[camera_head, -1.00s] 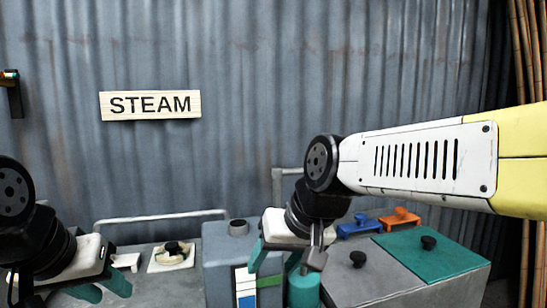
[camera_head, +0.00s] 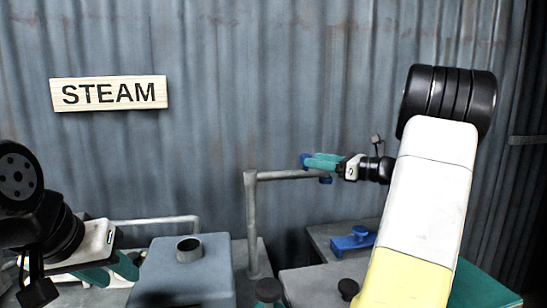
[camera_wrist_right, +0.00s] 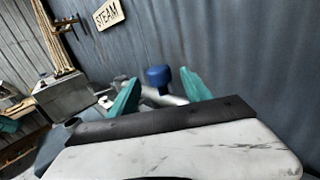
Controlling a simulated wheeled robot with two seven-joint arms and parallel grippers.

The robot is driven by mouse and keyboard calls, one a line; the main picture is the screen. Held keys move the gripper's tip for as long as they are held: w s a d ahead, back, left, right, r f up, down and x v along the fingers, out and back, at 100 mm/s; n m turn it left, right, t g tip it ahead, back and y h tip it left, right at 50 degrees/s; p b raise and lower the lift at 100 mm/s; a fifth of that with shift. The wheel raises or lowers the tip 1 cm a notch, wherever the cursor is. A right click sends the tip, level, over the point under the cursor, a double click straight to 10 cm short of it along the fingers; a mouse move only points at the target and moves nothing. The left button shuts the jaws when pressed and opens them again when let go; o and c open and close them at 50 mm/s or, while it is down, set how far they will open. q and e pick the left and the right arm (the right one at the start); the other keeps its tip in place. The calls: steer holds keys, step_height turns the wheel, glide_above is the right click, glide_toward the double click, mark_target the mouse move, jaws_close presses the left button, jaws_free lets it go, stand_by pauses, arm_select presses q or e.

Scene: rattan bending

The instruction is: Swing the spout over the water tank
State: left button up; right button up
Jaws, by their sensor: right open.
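The spout (camera_head: 285,175) is a grey pipe arm reaching right from the top of an upright post (camera_head: 252,225). A blue knob (camera_wrist_right: 158,76) stands at its end. The blue-grey water tank (camera_head: 158,272), with a round neck (camera_head: 189,249) on top, is left of the post, and the spout points away from it. My right gripper (camera_head: 310,163) is at the spout's end. In the right wrist view its teal fingers (camera_wrist_right: 158,95) are open on either side of the knob, with gaps visible. My left gripper (camera_head: 112,268) is low at the left, empty, its fingers apart.
A blue clamp-like piece (camera_head: 353,239) lies on the bench at the right, partly behind my right arm. A dark knob (camera_head: 348,288) is on a grey lid near it. A rail (camera_head: 155,221) runs behind the tank. The corrugated wall with the STEAM sign (camera_head: 110,94) is behind everything.

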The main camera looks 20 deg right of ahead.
mark_target(289, 173)
steer(key=x, duration=0.7)
steer(key=shift+a, duration=0.15)
steer(key=shift+w, duration=0.1)
jaws_close()
stand_by(1.1)
